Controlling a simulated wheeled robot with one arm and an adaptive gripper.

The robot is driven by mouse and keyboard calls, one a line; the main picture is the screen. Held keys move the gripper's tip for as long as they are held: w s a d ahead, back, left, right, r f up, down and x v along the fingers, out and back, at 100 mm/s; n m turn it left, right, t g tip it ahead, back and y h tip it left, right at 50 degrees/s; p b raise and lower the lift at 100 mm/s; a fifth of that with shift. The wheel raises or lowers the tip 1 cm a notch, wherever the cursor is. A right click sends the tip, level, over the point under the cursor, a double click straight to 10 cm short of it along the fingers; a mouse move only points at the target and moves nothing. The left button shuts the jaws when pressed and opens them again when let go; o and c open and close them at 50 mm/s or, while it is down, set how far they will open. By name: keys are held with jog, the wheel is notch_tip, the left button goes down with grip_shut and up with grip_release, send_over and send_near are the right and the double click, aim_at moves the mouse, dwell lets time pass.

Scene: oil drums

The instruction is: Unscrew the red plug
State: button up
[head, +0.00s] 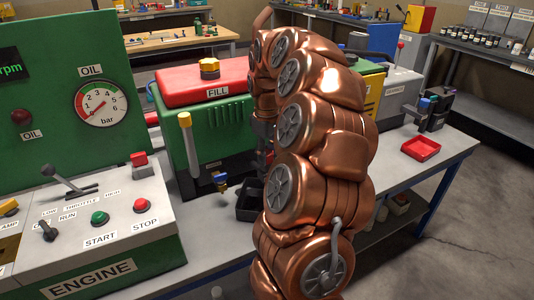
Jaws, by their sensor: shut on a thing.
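My gripper (264,160) shows only as a dark strip, low against the right front of the green engine (210,127). My copper-coloured arm covers the rest of it. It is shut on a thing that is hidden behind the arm. I cannot make out a red plug in this view. The engine has a red top cover (188,86) marked FILL with a yellow cap (209,68). A yellow-handled stick (187,130) stands at its front left. A small blue and yellow fitting (220,181) is low on its front.
A black tray (245,212) sits below the engine's front, partly behind my arm. The engine control panel (110,225) stands close on the left. A red tray (421,148) and a dark vise-like device (436,112) are on the bench's right end.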

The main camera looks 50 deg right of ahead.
jog(key=shift+d, duration=0.1)
grip_shut()
jog(key=shift+s+r+n+p, duration=0.1)
jog(key=shift+r+n+p, duration=0.15)
jog(key=shift+n+p, duration=0.5)
jog(key=n+p, duration=0.2)
jog(key=n, duration=0.1)
jog(key=shift+f+n+p, duration=0.25)
jog(key=shift+n+p, duration=0.3)
jog(key=shift+n, duration=0.4)
jog(key=shift+r+n+p, duration=0.25)
jog(key=shift+n+p, duration=0.45)
jog(key=shift+p, duration=0.1)
jog(key=n+p, duration=0.3)
jog(key=n, duration=0.1)
jog(key=shift+f+n, duration=0.25)
jog(key=shift+n, duration=0.15)
